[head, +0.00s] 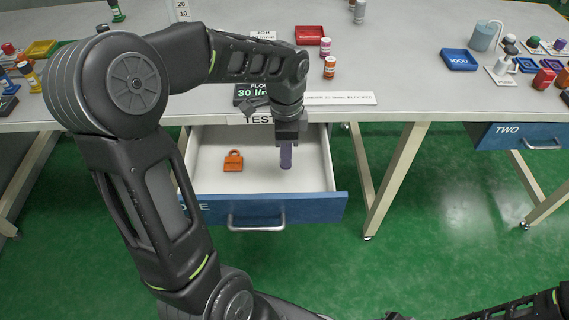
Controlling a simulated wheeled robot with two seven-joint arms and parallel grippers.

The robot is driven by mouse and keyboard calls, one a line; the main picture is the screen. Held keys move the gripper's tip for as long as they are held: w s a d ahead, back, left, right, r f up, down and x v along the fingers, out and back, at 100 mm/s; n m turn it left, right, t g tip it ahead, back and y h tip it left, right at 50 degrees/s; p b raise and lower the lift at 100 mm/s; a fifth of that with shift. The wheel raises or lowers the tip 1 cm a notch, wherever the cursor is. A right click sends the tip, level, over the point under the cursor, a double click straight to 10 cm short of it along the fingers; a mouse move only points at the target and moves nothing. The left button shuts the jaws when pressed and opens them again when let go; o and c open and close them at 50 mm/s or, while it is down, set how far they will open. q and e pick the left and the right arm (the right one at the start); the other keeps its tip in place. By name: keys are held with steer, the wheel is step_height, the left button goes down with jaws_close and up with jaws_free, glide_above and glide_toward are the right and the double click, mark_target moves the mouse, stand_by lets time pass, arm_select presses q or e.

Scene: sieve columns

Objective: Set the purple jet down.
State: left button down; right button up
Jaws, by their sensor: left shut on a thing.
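The purple jet (286,157) is a small, upright purple piece in my left gripper (288,142). The gripper is shut on its upper end and points down over the open drawer (325,187). The jet's lower end shows against the drawer's pale floor; I cannot tell whether it touches it. The gripper hides the jet's top. My right gripper does not show; only part of my right arm is at the bottom right.
An orange padlock-shaped piece (233,161) lies in the drawer, left of the jet. The drawer's blue front has a metal handle (257,223). On the table above stand orange (330,68) and pink (325,47) jars and a red tray (309,36). A closed drawer marked TWO (520,136) is at right.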

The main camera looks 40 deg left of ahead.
arm_select(q)
steer(key=shift+f+b, duration=0.5)
steer(key=shift+f, duration=1.95)
steer(key=shift+f, duration=0.15)
steer(key=c, duration=1.2)
jaws_free()
steer(key=shift+o, duration=0.2)
steer(key=shift+r, duration=0.25)
step_height(320, 180, up, 12)
steer(key=shift+f+p, duration=0.1)
steer(key=shift+p, duration=1)
